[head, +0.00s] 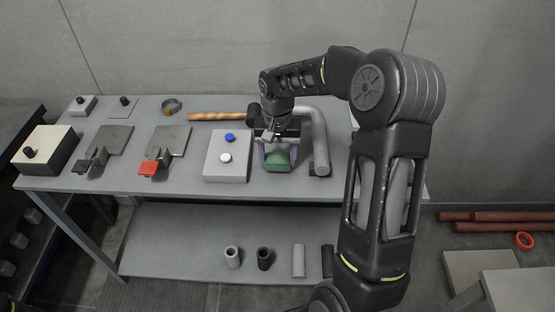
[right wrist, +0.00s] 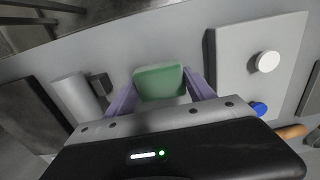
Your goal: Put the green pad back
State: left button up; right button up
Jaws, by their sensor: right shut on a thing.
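The green pad (head: 280,160) is at the front middle of the table, between the two purple fingers of my right gripper (head: 279,154). In the right wrist view the green pad (right wrist: 160,82) sits across the gap between the fingertips of the right gripper (right wrist: 161,88), which is shut on it. I cannot tell whether the pad touches the table. A black pad (head: 86,168) and a red pad (head: 149,168) sit at the front of two grey plates to the left. My left gripper is not in view.
A white box (head: 227,170) with blue and white knobs stands just left of the gripper. A bent grey pipe (head: 319,145) is close on its right. A wooden rod (head: 222,117) lies behind. The lower shelf (head: 190,240) holds several small cylinders.

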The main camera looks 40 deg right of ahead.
aim_at(277, 158)
jog(key=shift+f, duration=0.7)
jog(key=shift+f, duration=0.25)
jog(key=o, duration=1.3)
jog(key=shift+r, duration=0.1)
jog(key=shift+r, duration=0.1)
notch_tip(277, 158, up, 12)
jog(key=shift+r+b, duration=0.1)
jog(key=shift+b, duration=0.45)
